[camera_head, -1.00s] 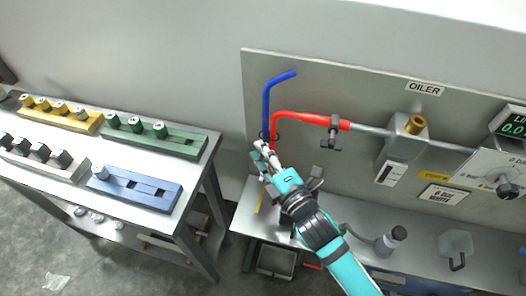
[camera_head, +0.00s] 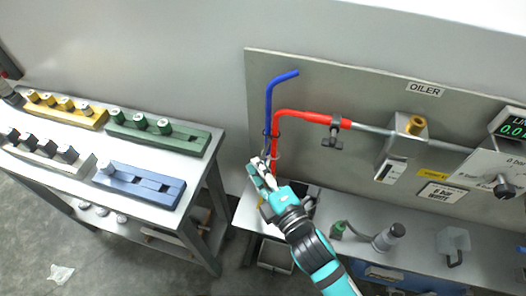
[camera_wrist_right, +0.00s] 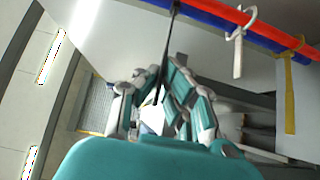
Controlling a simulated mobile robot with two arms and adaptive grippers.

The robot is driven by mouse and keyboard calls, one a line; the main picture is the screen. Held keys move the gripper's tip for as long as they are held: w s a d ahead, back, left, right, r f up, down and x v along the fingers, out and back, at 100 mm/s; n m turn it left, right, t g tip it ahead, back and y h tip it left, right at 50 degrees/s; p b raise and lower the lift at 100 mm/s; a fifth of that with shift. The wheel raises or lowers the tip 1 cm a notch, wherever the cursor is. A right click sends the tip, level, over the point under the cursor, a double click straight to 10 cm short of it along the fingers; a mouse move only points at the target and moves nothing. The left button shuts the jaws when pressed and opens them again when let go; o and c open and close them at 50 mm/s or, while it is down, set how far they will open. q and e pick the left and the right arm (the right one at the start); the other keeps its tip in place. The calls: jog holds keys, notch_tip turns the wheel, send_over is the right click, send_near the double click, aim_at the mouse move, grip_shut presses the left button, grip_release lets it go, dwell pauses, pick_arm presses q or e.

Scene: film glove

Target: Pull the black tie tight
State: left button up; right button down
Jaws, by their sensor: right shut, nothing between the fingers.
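A blue hose (camera_head: 268,105) and a red hose (camera_head: 300,113) run down side by side at the left end of the oiler panel. The black tie (camera_head: 270,133) is looped around them; in the wrist view its thin tail (camera_wrist_right: 165,55) hangs from the hoses down toward my fingers. A white tie (camera_wrist_right: 239,50) and a yellow tie (camera_wrist_right: 289,95) sit farther along the hoses. My right gripper (camera_head: 258,168) is shut and empty just below the black loop, its fingers (camera_wrist_right: 155,105) close to the black tail. Whether they touch it is unclear. My left gripper is not in view.
The oiler panel (camera_head: 350,80) carries a pipe and valve to the right. A table (camera_head: 85,140) with colored block racks stands left, with a gap before the panel.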

jog(key=c, duration=2)
grip_release()
jog(key=shift+s+r, duration=0.1)
jog(key=o, duration=0.5)
jog(key=shift+c, duration=0.2)
jog(key=v, duration=1.2)
